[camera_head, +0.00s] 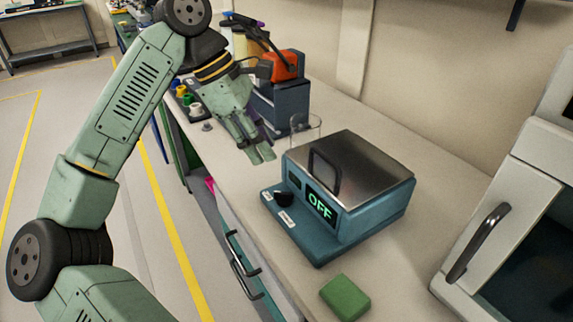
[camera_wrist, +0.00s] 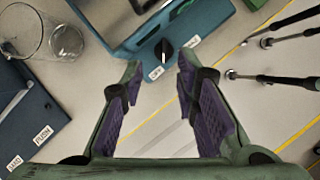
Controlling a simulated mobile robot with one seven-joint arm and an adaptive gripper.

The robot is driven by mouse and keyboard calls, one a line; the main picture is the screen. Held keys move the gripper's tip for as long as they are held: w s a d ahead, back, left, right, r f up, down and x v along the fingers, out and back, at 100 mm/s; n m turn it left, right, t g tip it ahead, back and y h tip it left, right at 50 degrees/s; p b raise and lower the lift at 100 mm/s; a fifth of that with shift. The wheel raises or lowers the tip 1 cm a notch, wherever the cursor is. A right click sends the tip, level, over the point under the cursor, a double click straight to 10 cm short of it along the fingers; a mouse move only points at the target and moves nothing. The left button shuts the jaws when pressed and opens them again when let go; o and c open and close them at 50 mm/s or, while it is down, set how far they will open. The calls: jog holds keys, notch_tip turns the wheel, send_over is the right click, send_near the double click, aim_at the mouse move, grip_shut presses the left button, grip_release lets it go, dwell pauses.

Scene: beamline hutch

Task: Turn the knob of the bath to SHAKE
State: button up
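The bath (camera_head: 345,235) is a blue box with a grey metal lid, standing on the bench; its green display reads OFF. Its black knob (camera_head: 284,199) sits on the low front ledge, between two small white labels too small to read surely. In the wrist view the knob (camera_wrist: 164,50) lies just beyond the fingertips, roughly centred between them, with a pale mark on it. My gripper (camera_head: 260,154) is in the air to the left of the bath, apart from the knob. In the wrist view my gripper (camera_wrist: 159,68) is open and empty.
A clear glass beaker (camera_head: 305,128) stands behind the bath. A dark blue-grey unit with an orange top (camera_head: 283,68) is farther back. A green block (camera_head: 345,297) lies in front on the bench. A white cabinet with a handle (camera_head: 478,243) is at right.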

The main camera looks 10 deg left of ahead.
aim_at(280, 192)
jog(key=shift+y, duration=0.3)
jog(key=x, duration=0.3)
jog(key=a+p+x, duration=0.1)
jog(key=x, duration=0.3)
jog(key=p+x, duration=0.1)
jog(key=x, duration=0.2)
jog(key=shift+s+a+f, duration=0.1)
jog(key=shift+s+f, duration=0.25)
jog(key=shift+f, duration=0.25)
grip_shut()
